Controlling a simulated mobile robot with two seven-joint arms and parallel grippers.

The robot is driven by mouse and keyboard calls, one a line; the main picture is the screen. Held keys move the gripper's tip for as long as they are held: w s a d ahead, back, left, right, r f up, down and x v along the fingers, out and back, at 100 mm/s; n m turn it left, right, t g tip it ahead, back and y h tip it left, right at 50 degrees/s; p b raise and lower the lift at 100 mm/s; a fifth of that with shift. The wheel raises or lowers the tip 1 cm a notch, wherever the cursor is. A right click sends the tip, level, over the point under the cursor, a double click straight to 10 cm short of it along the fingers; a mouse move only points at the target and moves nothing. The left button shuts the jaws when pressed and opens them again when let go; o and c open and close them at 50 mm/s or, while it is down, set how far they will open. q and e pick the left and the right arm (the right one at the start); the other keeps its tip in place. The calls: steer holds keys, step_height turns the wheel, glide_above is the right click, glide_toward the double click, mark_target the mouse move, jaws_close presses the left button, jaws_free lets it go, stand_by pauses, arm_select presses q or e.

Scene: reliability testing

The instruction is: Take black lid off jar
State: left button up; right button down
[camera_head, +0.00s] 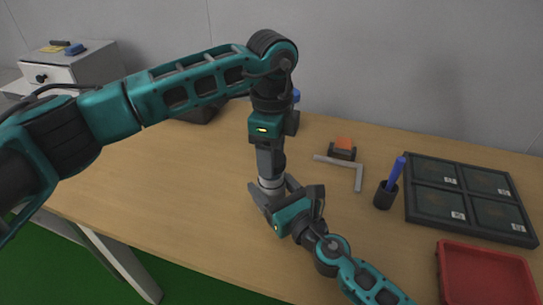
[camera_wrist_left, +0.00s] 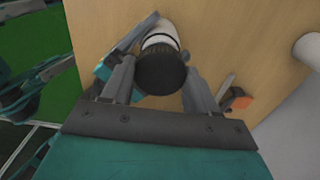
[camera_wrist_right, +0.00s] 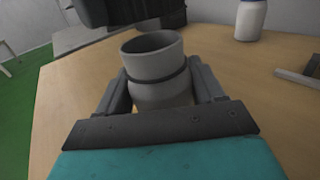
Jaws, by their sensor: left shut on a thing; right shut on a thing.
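The pale jar (camera_head: 271,186) stands upright on the table, partly hidden between my grippers in the head view. In the right wrist view the jar (camera_wrist_right: 160,90) shows an open, uncovered mouth and a dark ring around its neck. My right gripper (camera_head: 270,198) is shut around the jar's body. My left gripper (camera_head: 268,165) points straight down above the jar, shut on the black lid (camera_wrist_left: 160,73). In the left wrist view the lid covers part of the white jar (camera_wrist_left: 160,38) beyond it. The gap between lid and jar is hard to judge.
Right of the jar are a grey angle bar (camera_head: 345,166), an orange-topped block (camera_head: 343,148), a black cup with a blue pen (camera_head: 385,195), a dark compartment tray (camera_head: 410,205) and a red bin (camera_head: 442,262). A white bottle (camera_wrist_right: 250,20) stands behind.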

arm_select(q)
steer(key=shift+r, duration=1.45)
arm_select(e)
steer(key=shift+c, duration=0.3)
jaws_free()
